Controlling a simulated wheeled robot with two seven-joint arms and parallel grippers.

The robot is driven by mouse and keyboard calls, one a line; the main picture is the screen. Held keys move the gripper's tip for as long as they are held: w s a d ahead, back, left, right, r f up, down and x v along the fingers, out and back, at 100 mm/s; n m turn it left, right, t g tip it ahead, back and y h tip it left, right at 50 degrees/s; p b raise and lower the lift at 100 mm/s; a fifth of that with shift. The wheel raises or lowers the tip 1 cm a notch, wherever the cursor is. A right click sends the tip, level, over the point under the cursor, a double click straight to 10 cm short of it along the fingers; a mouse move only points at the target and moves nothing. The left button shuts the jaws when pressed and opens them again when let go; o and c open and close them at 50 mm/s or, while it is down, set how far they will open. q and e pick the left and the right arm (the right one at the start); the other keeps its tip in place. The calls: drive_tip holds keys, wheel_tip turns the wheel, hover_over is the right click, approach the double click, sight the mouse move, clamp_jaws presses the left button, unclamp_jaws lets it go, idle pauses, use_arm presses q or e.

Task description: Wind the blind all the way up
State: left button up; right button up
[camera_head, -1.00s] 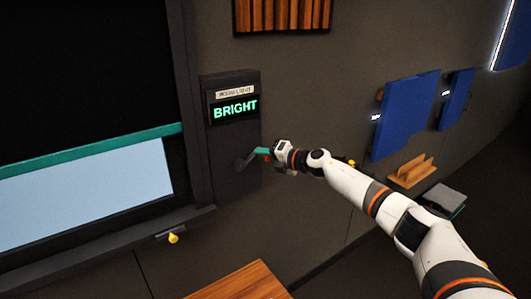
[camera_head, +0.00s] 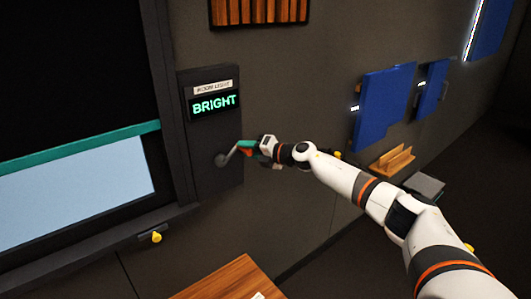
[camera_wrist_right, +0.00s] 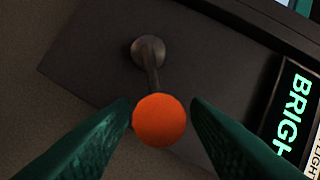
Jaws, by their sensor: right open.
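The blind is a black sheet (camera_head: 70,70) with a teal bottom bar (camera_head: 80,147), partly down over the window. A light blue strip of window pane (camera_head: 75,200) shows below the bar. The crank's grey arm (camera_head: 233,151) rises to the right from its hub (camera_head: 221,160) on a dark wall panel (camera_head: 214,178). In the right wrist view, the crank's orange knob (camera_wrist_right: 159,120) sits between the teal fingers of my right gripper (camera_wrist_right: 160,105), with small gaps either side. That gripper (camera_head: 246,147) is open at the crank. My left gripper is not in view.
A lit sign reading BRIGHT (camera_head: 214,103) is above the crank on the panel. A yellow knob (camera_head: 156,237) is under the window sill. Blue panels (camera_head: 383,108) and a wooden holder (camera_head: 393,160) are on the wall at right. A wooden surface (camera_head: 232,282) is below.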

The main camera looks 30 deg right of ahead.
drive_tip(key=b+v, duration=0.2)
drive_tip(key=v, duration=0.8)
drive_tip(key=shift+s+b, duration=0.25)
drive_tip(key=shift+b, duration=0.05)
drive_tip(key=shift+d, duration=0.1)
drive_tip(key=s+a+f+m+g+h, duration=0.2)
drive_tip(key=f+m, duration=0.5)
drive_tip(key=f, duration=1.1)
drive_tip(key=s+f+m+t+h, duration=0.2)
drive_tip(key=f+m, duration=0.5)
drive_tip(key=f, duration=1.1)
drive_tip(key=s+a+f+m+g+h, duration=0.35)
drive_tip(key=s+f+m+g, duration=0.25)
drive_tip(key=s+f, duration=1.2)
drive_tip(key=s+a+f+m+g, duration=0.2)
drive_tip(key=s+a+f, duration=0.3)
drive_tip(key=s, duration=0.6)
drive_tip(key=s+a+f+m+g, duration=0.2)
drive_tip(key=s+a+f, duration=0.3)
drive_tip(key=s, duration=0.6)
drive_tip(key=s+a+f+m+g+y, duration=0.1)
drive_tip(key=s+a+f+g, duration=0.2)
drive_tip(key=s, duration=0.8)
wheel_tip(320, 180, down, 2)
drive_tip(key=shift+s+a+f+m, duration=0.1)
drive_tip(key=shift+s+a+m, duration=0.3)
drive_tip(key=shift+a, duration=0.65)
